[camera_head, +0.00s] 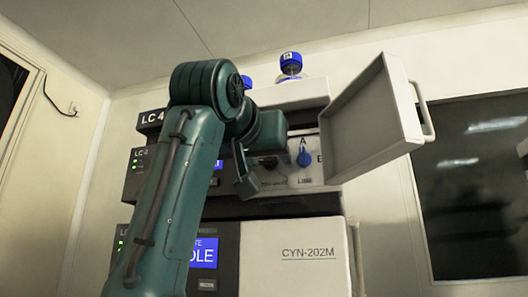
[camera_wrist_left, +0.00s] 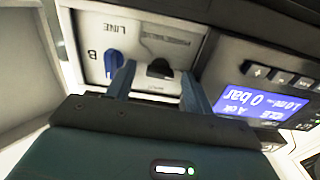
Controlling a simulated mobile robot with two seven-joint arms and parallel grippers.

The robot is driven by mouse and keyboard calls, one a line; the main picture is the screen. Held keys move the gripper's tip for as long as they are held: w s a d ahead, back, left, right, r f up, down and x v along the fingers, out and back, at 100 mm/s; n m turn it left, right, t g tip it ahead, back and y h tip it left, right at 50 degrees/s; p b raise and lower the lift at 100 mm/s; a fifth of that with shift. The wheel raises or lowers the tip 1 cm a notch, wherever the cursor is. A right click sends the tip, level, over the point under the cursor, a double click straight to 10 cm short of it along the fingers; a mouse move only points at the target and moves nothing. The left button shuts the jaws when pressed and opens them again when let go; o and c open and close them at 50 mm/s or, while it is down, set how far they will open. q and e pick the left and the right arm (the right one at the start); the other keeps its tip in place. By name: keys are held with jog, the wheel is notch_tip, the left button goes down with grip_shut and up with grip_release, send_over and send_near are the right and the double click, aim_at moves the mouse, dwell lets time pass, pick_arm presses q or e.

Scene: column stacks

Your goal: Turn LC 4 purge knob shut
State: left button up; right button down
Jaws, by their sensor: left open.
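The black purge knob (camera_head: 268,163) sits on the white panel of the upper LC unit (camera_head: 152,118), partly hidden behind my left gripper in the head view. In the left wrist view the black knob (camera_wrist_left: 159,69) shows between the two fingers. My left gripper (camera_head: 258,174) is open in front of the panel, its fingers (camera_wrist_left: 158,80) on either side of the knob. I cannot tell whether they touch it. A blue selector knob (camera_head: 304,159) with letters A and B and a LINE label is beside it; it also shows in the wrist view (camera_wrist_left: 113,63). My right gripper is not in view.
An open white door (camera_head: 365,115) stands out to the right of the panel. A display reading 0 bar (camera_wrist_left: 262,103) is beside the panel. Blue-capped bottles (camera_head: 290,64) stand on top. A lower unit marked CYN-202M (camera_head: 308,270) is below.

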pick_arm(q)
jog(key=c, duration=1)
